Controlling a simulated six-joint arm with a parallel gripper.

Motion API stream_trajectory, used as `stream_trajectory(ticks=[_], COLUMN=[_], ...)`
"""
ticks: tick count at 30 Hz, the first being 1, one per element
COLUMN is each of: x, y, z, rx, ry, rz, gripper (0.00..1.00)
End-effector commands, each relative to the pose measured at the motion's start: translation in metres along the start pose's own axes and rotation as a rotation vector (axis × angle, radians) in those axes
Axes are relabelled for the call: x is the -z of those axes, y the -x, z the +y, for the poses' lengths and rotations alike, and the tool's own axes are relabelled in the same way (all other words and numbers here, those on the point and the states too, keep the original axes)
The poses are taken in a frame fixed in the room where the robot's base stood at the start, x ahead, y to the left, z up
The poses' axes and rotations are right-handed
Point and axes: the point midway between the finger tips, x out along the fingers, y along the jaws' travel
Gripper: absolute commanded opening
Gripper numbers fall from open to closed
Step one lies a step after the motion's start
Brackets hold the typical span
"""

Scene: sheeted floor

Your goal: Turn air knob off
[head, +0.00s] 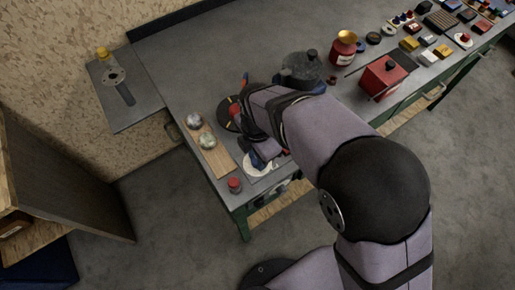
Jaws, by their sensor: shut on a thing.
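My arm reaches over the workbench from the right, and its end bends down near the bench's front left corner. My gripper (264,154) shows there as a small dark shape with red and bluish parts, above a white round plate. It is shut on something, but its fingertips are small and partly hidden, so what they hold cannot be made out. Small dark and pale knob-like fittings (281,187) sit on the bench's front face, just below the gripper. I cannot tell which one is the air knob or how it is turned.
A wooden board (216,158) with two round balls, a small red-lidded jar (235,185) and a dark pan (229,113) lie near the gripper. A dark pot (303,70), a red jar (343,48) and a red box (383,78) stand farther right. The bench's back left is clear.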

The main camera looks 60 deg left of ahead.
Motion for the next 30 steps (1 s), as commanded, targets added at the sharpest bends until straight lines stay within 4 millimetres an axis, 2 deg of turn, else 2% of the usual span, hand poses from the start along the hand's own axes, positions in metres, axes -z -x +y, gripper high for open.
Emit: stream_trajectory(ticks=[6, 7, 9, 20, 26, 30], x=[0.000, 0.000, 0.000, 0.000, 0.000, 0.000], y=[0.001, 0.001, 0.001, 0.003, 0.020, 0.041], z=[0.001, 0.001, 0.001, 0.001, 0.002, 0.002], rx=[-0.004, -0.004, -0.003, -0.002, -0.006, -0.007], ry=[0.003, 0.003, 0.003, 0.001, 0.001, 0.002], rz=[-0.001, -0.001, -0.001, -0.001, -0.002, -0.002], gripper=[0.04, 0.31, 0.45, 0.45, 0.45, 0.45])
